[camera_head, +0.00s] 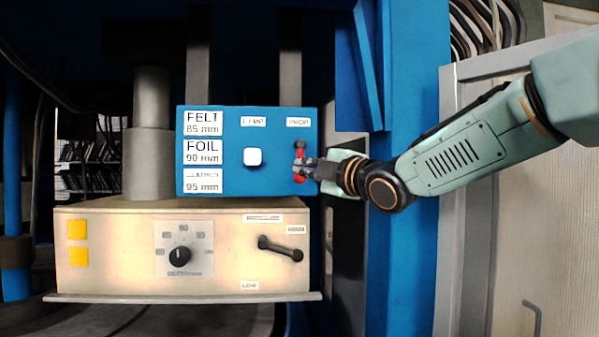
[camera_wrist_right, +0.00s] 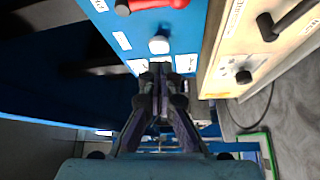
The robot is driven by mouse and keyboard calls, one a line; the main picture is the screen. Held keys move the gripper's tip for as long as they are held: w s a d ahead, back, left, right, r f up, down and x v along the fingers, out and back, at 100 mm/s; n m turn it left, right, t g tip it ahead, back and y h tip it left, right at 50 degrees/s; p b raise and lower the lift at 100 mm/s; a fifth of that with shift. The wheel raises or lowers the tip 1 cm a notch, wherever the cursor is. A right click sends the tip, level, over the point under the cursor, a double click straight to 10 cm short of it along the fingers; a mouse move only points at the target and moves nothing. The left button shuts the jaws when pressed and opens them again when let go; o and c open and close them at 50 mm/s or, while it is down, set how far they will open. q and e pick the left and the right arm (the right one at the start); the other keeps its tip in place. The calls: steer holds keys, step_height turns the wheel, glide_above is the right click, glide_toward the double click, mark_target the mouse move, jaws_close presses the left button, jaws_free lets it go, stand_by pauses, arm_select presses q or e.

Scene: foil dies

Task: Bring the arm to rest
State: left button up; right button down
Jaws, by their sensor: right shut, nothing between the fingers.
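My right arm (camera_head: 455,160) comes in from the right, and its gripper (camera_head: 303,169) overlaps the red lever (camera_head: 300,179) under the PROP label in the head view. In the right wrist view the gripper (camera_wrist_right: 161,72) is shut with nothing between its fingers. That view shows the red lever (camera_wrist_right: 152,4) at the top edge, apart from the fingertips. Whether the gripper touches the panel, I cannot tell. My left gripper is in neither view.
The blue panel (camera_head: 240,180) carries FELT, FOIL and a third label, and a white button (camera_head: 253,156). Below it, a cream box (camera_head: 110,245) has a black dial (camera_head: 180,254) and a dark lever (camera_head: 281,249). A blue column (camera_head: 415,255) stands close beside my arm.

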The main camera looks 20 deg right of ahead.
steer(key=s+a+f+m+g+h+b, duration=0.1)
steer(key=s+f+m+g+b, duration=0.35)
steer(key=f, duration=1.05)
steer(key=s+a+f+m+g+h+p, duration=0.15)
steer(key=f+m, duration=0.55)
steer(key=f, duration=0.9)
steer(key=s+f+m+g+h+b, duration=0.1)
steer(key=s+f+m+g+b, duration=0.25)
steer(key=f, duration=1.15)
steer(key=s+f+m+g+h+b, duration=0.1)
steer(key=s+f+m+g+b, duration=0.1)
steer(key=s+f, duration=0.8)
steer(key=s+f+m+g+b, duration=0.1)
steer(key=s+f+m+g, duration=0.15)
steer(key=s+f, duration=0.7)
arm_select(q)
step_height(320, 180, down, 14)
steer(key=b, duration=0.4)
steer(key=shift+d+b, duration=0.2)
steer(key=shift+b, duration=0.2)
arm_select(e)
steer(key=s+f+g, duration=0.4)
steer(key=s+f, duration=1.2)
steer(key=s, duration=0.2)
steer(key=shift+a+g, duration=0.3)
